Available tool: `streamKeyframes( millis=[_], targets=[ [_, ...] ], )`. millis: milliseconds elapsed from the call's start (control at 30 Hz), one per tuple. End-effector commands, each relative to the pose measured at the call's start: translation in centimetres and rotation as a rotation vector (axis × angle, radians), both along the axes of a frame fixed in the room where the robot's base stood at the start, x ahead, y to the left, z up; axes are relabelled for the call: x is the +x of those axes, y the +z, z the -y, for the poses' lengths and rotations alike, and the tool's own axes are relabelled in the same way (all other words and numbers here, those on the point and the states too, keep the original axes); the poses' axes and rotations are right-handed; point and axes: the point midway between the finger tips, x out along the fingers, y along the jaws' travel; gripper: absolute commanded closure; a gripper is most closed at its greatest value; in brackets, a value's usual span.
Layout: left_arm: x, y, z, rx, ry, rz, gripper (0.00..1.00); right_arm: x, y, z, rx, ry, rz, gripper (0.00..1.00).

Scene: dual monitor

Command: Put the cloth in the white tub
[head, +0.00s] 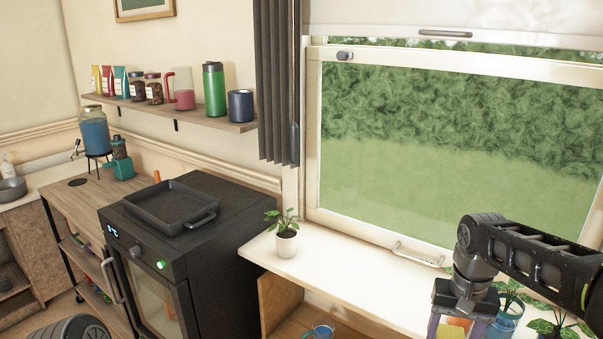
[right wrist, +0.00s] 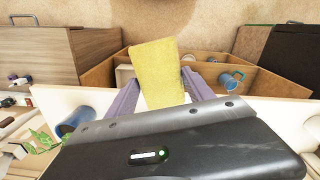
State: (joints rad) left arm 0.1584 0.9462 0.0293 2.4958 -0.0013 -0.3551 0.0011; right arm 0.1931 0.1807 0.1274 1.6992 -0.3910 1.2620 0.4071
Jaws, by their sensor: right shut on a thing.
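My right gripper (head: 461,325) is at the lower right of the head view, over the white counter. It is shut on a yellow piece, which looks like the cloth (right wrist: 157,75). In the right wrist view the cloth stands out flat and upright between the two purple fingers (right wrist: 157,95). In the head view only a small yellow-orange part of it shows. A pale thing (right wrist: 124,77) shows partly behind the left finger in the wooden shelf; I cannot tell whether it is the white tub. No white tub is clear in the head view. My left gripper is out of view.
The white counter (head: 345,285) runs under the window, with a potted plant (head: 287,243) at its left end and plants by the right arm. A wooden shelf unit below holds a blue mug (right wrist: 230,81). A black oven with a tray (head: 170,206) stands left.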

Motion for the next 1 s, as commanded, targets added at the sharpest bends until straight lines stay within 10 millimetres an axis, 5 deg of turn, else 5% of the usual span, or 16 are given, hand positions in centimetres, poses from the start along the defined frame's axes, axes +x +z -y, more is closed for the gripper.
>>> streamKeyframes(
  millis=[267,500,1000],
  targets=[
    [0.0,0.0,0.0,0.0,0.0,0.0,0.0,4.5,-5.0,-6.1,0.001,0.247,-0.003,0.84],
    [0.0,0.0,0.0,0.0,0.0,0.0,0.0,4.8,-8.3,-10.6,-0.001,0.348,0.0,0.84],
    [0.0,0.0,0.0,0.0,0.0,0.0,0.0,4.8,-8.4,-11.0,-0.002,0.356,0.001,0.84]
  ],
)
